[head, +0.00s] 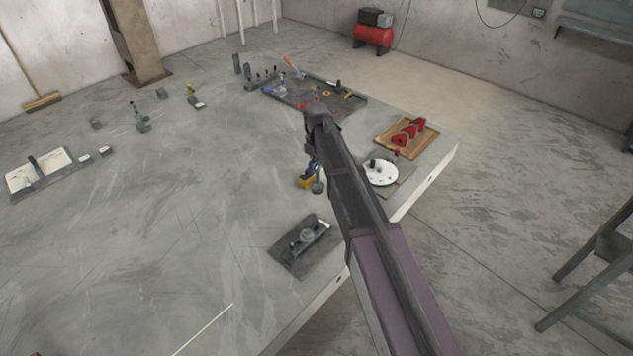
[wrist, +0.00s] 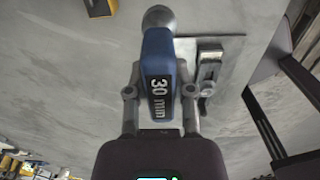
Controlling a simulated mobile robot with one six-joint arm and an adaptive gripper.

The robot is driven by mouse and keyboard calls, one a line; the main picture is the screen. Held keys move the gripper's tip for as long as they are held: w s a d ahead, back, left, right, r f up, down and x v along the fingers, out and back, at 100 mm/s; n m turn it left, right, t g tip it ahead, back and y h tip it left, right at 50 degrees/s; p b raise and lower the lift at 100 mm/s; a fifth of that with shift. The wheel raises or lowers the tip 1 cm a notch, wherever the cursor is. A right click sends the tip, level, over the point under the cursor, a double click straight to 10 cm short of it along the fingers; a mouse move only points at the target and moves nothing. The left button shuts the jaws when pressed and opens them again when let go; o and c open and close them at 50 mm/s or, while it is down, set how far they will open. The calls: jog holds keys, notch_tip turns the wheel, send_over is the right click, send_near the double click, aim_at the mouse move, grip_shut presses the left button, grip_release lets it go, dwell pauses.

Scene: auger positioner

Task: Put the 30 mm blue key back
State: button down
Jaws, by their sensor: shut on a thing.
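The 30 mm blue key (wrist: 158,68) is in my gripper (wrist: 160,92), with one finger on each side of its body. In the head view the key (head: 316,171) is small and partly hidden by my arm. It hangs over the table (head: 150,230), near the table's right side. Its height above the table is hard to tell.
A dark plate with a metal fixture (head: 306,236) lies nearer the front edge and shows beside the key in the wrist view (wrist: 208,70). A yellow block (head: 307,182) is close by. A white disc (head: 380,172), red parts (head: 408,132) and a tool tray (head: 350,104) stand beyond.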

aim_at(317, 184)
jog(key=shift+f+b, duration=0.6)
jog(key=shift+f, duration=0.4)
jog(key=shift+f+b, duration=1.8)
jog(key=shift+b, duration=0.05)
jog(key=shift+f, duration=0.1)
jog(key=shift+c, duration=2.4)
grip_release()
notch_tip(317, 184, up, 12)
jog(key=p, duration=1.2)
jog(key=shift+a, duration=0.1)
jog(key=shift+r, duration=0.2)
